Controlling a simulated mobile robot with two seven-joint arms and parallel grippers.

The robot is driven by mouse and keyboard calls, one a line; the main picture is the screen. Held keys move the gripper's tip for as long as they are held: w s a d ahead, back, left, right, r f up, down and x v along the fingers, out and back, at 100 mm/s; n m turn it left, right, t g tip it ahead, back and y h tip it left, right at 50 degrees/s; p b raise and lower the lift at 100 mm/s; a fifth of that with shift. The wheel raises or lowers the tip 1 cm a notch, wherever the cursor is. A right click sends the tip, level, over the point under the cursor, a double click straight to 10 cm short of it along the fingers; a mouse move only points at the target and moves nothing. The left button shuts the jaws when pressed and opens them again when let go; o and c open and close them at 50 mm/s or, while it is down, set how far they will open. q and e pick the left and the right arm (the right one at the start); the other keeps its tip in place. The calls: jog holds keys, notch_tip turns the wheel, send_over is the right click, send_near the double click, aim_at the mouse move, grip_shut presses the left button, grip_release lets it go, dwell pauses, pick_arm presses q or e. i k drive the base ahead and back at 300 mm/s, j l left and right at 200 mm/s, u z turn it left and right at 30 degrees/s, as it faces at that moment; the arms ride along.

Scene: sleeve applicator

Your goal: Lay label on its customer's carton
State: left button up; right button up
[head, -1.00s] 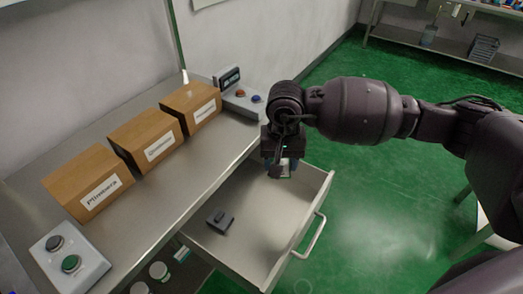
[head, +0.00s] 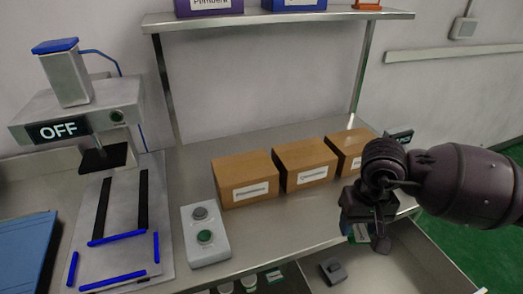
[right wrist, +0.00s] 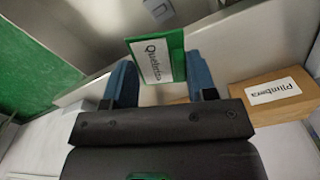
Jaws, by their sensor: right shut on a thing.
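My right gripper (head: 366,236) is shut on a green-edged label (head: 357,231), held near the bench's right edge by the open drawer. In the right wrist view the label (right wrist: 157,60) sits between the blue fingers (right wrist: 160,80) and its white face appears to read "Quellets". Three brown cartons stand in a row on the bench: left (head: 245,178), middle (head: 305,163) and right (head: 347,148), each with a white name label. My arm stands close in front of the right one. One carton (right wrist: 272,96) in the right wrist view reads about "Plimbera". My left gripper is out of view.
A press (head: 85,110) showing "OFF" stands at left. A grey box with two buttons (head: 205,236) is in front of the cartons. The open drawer (head: 410,265) holds a dark grey block (head: 333,270). A shelf (head: 280,17) hangs above. Bare bench lies before the cartons.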

aim_at(305, 152)
jog(key=l+u, duration=0.15)
jog(key=u, duration=0.9)
jog(key=l, duration=0.65)
